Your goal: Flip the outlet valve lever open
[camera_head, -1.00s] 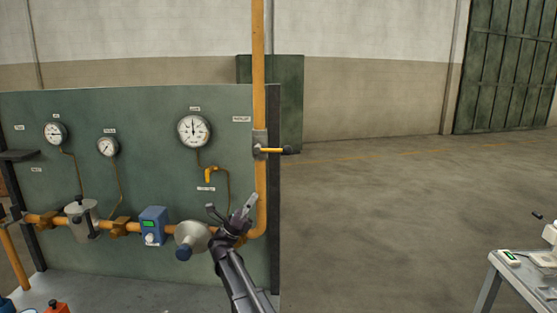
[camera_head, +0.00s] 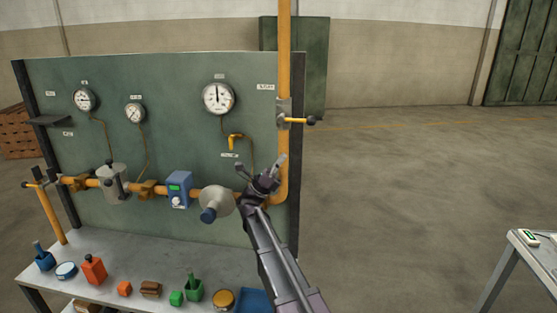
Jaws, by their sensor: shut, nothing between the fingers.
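A valve (camera_head: 284,112) sits on the vertical yellow pipe at the panel's right edge. My gripper and arm hide part of the lower pipe bend.
The green panel (camera_head: 160,80) carries gauges, a blue meter box (camera_head: 179,190) and a grey regulator (camera_head: 216,201) close left of my gripper. A bench (camera_head: 60,282) below holds several small items. Another table (camera_head: 530,245) stands at right. The floor between is clear.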

